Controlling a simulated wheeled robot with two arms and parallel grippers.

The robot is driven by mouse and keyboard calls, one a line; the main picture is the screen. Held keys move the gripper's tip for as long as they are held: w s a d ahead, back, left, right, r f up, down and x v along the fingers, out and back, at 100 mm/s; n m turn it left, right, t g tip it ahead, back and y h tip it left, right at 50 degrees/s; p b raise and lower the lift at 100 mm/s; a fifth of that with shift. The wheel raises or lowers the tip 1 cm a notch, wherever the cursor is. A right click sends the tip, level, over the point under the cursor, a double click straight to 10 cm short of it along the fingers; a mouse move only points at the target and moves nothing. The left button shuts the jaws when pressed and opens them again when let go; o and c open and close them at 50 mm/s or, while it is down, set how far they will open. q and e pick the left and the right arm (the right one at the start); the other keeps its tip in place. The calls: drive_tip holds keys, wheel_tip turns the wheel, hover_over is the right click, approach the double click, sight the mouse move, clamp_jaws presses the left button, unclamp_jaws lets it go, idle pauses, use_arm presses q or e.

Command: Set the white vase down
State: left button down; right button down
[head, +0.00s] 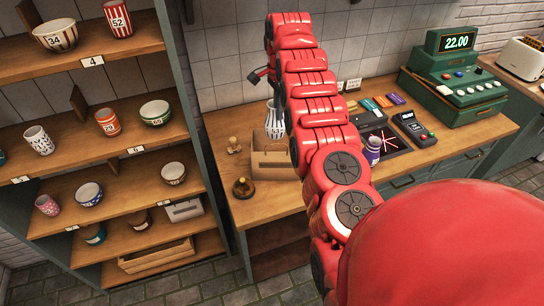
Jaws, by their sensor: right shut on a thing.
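The white vase (274,122) with dark markings is upright over the back of the wooden counter (225,122), behind a wooden caddy. My right gripper (271,92) is above it, shut on its top, and is small and partly hidden by my red arm. The arm also covers the vase's right side. The caddy hides its lower end, so I cannot tell whether it touches the counter. My left gripper is not in view.
The wooden caddy (268,160), a stamp (233,145) and a bell (242,187) are on the counter. A purple-and-white cup (372,150) is at the dark device with red lines (400,140). A green till (455,80) stands right. Shelves (130,145) at left hold crockery.

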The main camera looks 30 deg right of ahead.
sight(280, 124)
drive_tip(key=f+b, duration=0.4)
drive_tip(key=f, duration=0.1)
drive_tip(key=s+f+b, duration=0.1)
drive_tip(key=f+b, duration=0.1)
drive_tip(key=shift+f+b, duration=0.4)
wheel_tip(280, 124, down, 9)
drive_tip(key=p, duration=0.2)
drive_tip(key=shift+w+r, duration=0.15)
drive_tip(key=shift+w, duration=0.05)
drive_tip(key=c, duration=1)
unclamp_jaws()
drive_tip(key=shift+f, duration=0.2)
drive_tip(key=shift+o, duration=0.2)
